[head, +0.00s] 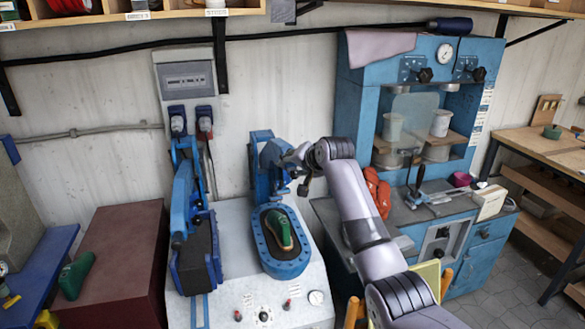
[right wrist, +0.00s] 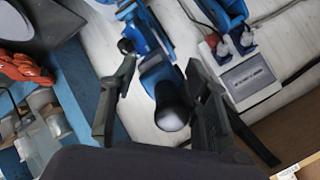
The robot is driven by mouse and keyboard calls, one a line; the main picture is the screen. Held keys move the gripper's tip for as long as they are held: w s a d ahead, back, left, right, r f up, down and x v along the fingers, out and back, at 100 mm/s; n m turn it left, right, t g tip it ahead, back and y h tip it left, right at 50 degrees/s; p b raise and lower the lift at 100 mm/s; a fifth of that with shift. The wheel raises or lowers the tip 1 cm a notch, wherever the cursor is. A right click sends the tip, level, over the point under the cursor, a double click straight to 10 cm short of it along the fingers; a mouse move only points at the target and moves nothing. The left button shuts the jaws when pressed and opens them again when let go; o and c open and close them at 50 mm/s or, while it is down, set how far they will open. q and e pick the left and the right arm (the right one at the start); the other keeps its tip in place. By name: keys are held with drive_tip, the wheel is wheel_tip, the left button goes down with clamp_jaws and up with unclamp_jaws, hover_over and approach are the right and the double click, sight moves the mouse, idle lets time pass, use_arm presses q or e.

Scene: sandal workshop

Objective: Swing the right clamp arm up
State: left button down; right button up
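The right clamp arm (head: 262,165) is blue and stands at the back of the right press station, behind a blue oval bed (head: 270,262) holding a green shoe form (head: 279,230). My right gripper (head: 290,162) is at the upper part of this clamp, which it partly hides. In the right wrist view, its two dark fingers are spread apart. A dark, round-ended handle (right wrist: 173,108) on a blue part lies between them, with visible room beside it; contact cannot be made out. My left gripper is not in view.
The left blue clamp arm (head: 183,195) stands beside the right station on the grey bench (head: 232,215). A blue press cabinet (head: 355,110) with orange gloves (head: 378,190) is to the right. A control box (head: 187,78) hangs on the wall behind.

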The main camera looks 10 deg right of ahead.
drive_tip(key=shift+d, duration=0.1)
drive_tip(key=shift+s+r+p, duration=0.2)
drive_tip(key=shift+r+p, duration=0.1)
drive_tip(key=shift+p, duration=0.05)
drive_tip(key=v, duration=1.9)
drive_tip(key=shift+r, duration=0.3)
idle(0.5)
drive_tip(key=shift+w+f, duration=0.1)
drive_tip(key=shift+c, duration=0.3)
